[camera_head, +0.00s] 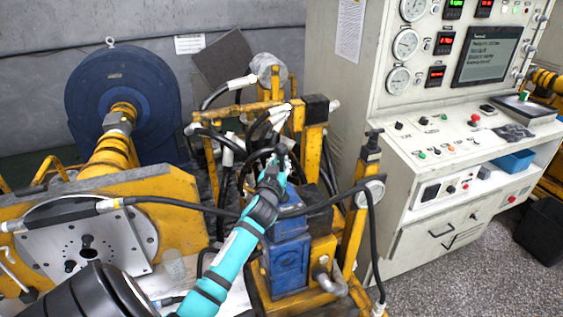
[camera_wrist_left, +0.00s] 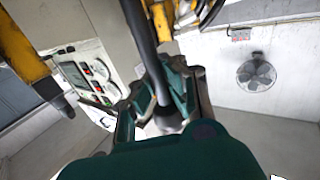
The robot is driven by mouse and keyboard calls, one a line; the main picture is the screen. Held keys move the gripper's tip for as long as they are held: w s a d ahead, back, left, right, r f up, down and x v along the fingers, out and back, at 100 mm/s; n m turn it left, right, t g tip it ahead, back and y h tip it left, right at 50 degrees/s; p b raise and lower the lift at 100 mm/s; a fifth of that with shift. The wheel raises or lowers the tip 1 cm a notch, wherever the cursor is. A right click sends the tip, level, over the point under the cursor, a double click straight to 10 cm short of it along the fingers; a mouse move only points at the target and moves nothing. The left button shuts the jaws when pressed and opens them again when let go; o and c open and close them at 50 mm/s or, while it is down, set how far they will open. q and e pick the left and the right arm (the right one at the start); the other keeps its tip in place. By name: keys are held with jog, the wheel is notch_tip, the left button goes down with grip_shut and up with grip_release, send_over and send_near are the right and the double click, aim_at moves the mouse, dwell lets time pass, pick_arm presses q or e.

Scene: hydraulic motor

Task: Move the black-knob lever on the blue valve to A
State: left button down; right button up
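The blue valve (camera_head: 288,262) stands on the yellow rig, near the middle of the head view. My left arm reaches over it from below. My left gripper (camera_head: 283,163) is above and behind the valve, among the hoses. In the left wrist view, a dark lever rod (camera_wrist_left: 142,35) comes down from the top between the two teal fingers (camera_wrist_left: 172,80). It ends in a rounded dark knob (camera_wrist_left: 168,121) close to the palm. The fingers are drawn together around the rod. In the head view, my gripper hides the knob. Position marks cannot be read. My right gripper is out of view.
A blue motor (camera_head: 122,98) is at the back left. Open floor (camera_head: 450,280) lies at the lower right.

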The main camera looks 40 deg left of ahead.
pick_arm(q)
jog(key=shift+f, duration=0.15)
jog(key=s+a+n+b, duration=0.1)
jog(key=b, duration=0.1)
jog(key=s+f+n+t+y+b, duration=0.1)
jog(key=s+n+b, duration=0.1)
jog(key=b, duration=0.1)
jog(key=s+a+n+y+b, duration=0.1)
jog(key=s+b, duration=0.1)
jog(key=shift+a+f+n+t, duration=0.2)
jog(key=shift+a+n+t, duration=0.1)
jog(key=shift+n+t, duration=0.1)
jog(key=c, duration=2)
grip_release()
jog(key=shift+f, duration=0.1)
jog(key=o, duration=0.7)
jog(key=shift+s+r, duration=0.3)
jog(key=shift+r, duration=0.05)
jog(key=shift+w, duration=0.15)
